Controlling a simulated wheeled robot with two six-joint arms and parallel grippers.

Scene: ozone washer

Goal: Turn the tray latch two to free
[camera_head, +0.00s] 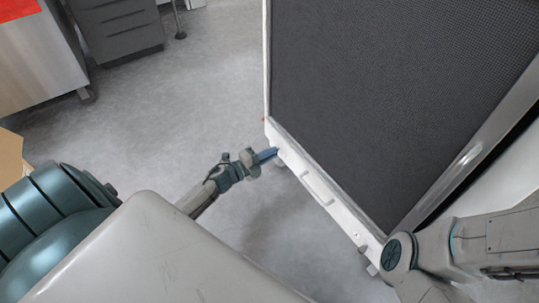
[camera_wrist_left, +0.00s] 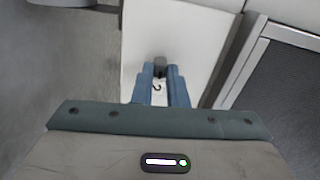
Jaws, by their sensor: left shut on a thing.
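My left gripper (camera_head: 269,155) reaches the white edge of the washer (camera_head: 325,188), near its far left corner. In the left wrist view its two blue fingers (camera_wrist_left: 160,78) are shut on a small dark knob, the tray latch (camera_wrist_left: 159,67), in front of a white panel. The latch's turn angle is hard to tell, as the fingers cover part of it. A small dark hook-shaped mark shows between the fingers. In the head view the latch is hidden by the gripper. My right arm is at the lower right, with its gripper out of view.
The washer's large dark mesh panel (camera_head: 400,90) fills the upper right. A metal cabinet (camera_head: 38,60) and a grey drawer unit (camera_head: 118,28) stand at the upper left. A cardboard box (camera_head: 10,155) is at the left edge. The floor between is clear.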

